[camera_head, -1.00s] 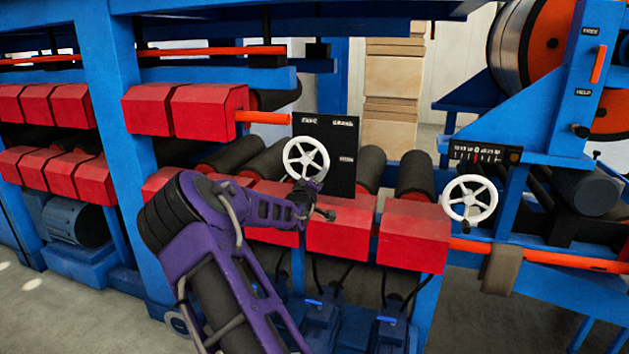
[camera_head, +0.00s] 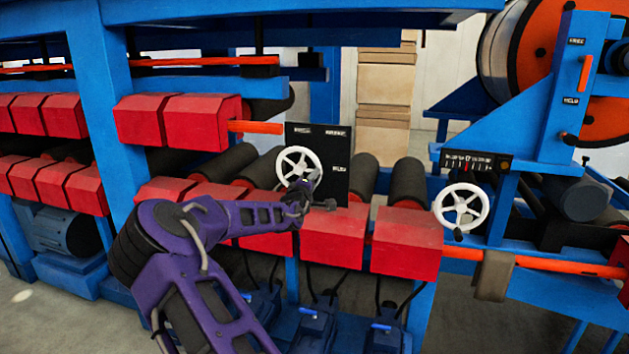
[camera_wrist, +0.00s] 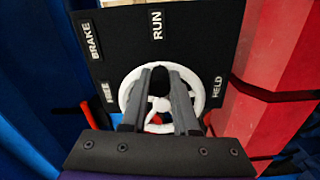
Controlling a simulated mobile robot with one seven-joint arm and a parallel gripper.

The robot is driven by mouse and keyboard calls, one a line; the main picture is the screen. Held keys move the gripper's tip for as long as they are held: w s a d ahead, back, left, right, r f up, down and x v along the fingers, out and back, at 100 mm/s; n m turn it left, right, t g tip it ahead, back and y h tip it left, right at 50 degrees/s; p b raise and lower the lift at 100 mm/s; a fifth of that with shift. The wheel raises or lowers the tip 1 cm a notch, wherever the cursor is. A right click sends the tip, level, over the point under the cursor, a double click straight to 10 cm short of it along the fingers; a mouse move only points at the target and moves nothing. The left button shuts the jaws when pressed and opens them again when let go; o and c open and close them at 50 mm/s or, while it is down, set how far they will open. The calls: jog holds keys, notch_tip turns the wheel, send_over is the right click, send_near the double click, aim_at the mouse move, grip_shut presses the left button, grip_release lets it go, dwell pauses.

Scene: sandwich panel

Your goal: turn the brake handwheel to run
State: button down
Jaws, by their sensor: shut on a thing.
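The brake handwheel (camera_head: 299,167) is a white spoked wheel in front of a black panel (camera_head: 335,170). In the wrist view the wheel (camera_wrist: 131,85) faces me, and the panel (camera_wrist: 195,45) reads BRAKE at upper left, RUN at top centre, FREE at left and HELD at right. My gripper (camera_head: 303,187) reaches the wheel's lower part from the left. In the wrist view both grey fingers of my gripper (camera_wrist: 161,78) lie across the wheel, shut on it. They hide part of its rim and spokes. I cannot make out a pointer.
A second white handwheel (camera_head: 461,208) stands to the right, below a numbered scale (camera_head: 477,161). Red roller housings (camera_head: 407,243) run below and left of the panel. A blue upright (camera_head: 118,110) stands at left. A red block (camera_wrist: 287,75) is close on the right in the wrist view.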

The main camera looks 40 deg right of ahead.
jog(key=shift+r, duration=0.1)
jog(key=c, duration=0.7)
grip_release()
jog(key=v, duration=1.7)
jog(key=shift+s+a, duration=0.15)
jog(key=shift+s, duration=0.1)
